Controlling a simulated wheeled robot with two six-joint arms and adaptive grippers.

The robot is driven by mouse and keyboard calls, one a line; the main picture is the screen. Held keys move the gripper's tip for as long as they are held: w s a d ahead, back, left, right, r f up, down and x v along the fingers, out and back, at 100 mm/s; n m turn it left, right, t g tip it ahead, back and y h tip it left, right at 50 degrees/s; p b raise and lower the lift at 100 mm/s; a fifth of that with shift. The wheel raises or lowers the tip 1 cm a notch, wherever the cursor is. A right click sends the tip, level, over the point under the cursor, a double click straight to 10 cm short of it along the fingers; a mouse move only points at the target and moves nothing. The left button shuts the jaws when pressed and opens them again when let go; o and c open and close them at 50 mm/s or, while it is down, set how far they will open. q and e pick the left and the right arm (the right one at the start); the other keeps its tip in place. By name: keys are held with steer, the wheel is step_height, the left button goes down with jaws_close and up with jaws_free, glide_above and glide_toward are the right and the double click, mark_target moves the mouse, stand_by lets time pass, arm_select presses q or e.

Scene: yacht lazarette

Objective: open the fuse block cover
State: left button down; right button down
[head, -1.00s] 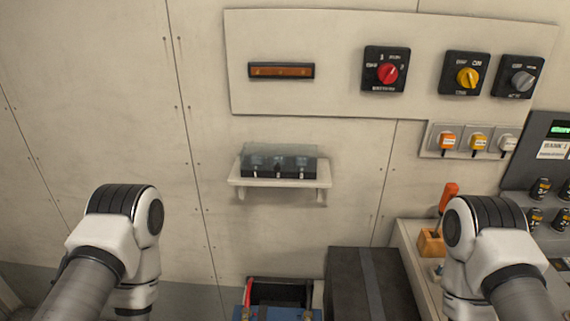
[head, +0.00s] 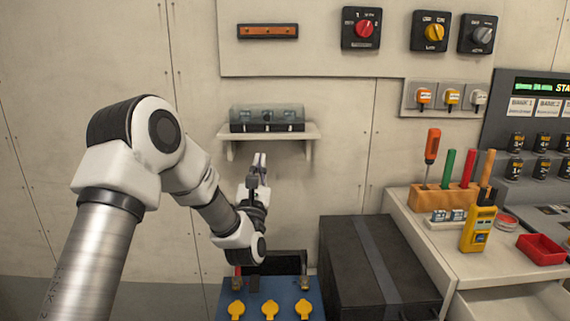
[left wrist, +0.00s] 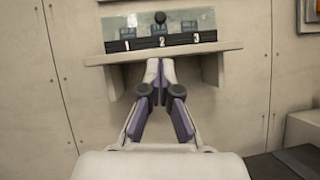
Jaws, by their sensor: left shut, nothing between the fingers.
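The fuse block cover (head: 267,112) is a clear, smoky lid over the fuse block (head: 267,127) on a small wall shelf (head: 226,131). It looks closed. In the left wrist view the cover (left wrist: 185,18) has a dark round knob (left wrist: 160,17) at its middle, above a black strip marked 1, 2, 3. My left gripper (head: 259,160) is shut and empty, pointing up just below the shelf front. In the left wrist view its fingertips (left wrist: 160,66) overlap the shelf's front edge. I cannot tell whether they touch it. My right gripper is out of view.
A blue battery (head: 268,303) with yellow caps and a black box (head: 372,270) stand below. On the right, a bench (head: 462,262) holds a tool rack (head: 445,199), a yellow meter (head: 478,228) and a red tray (head: 541,249). Rotary switches are on the wall panel (head: 300,60) above.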

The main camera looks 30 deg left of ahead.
mark_target(267, 114)
arm_select(q)
steer(key=shift+p+x, duration=1.15)
steer(key=shift+x, duration=3.85)
steer(key=shift+r, duration=0.15)
steer(key=shift+r, duration=0.2)
steer(key=shift+s+d+r+g+p, duration=0.1)
steer(key=shift+s+r+g+p, duration=0.15)
steer(key=shift+g+p, duration=0.15)
steer(key=shift+r, duration=0.1)
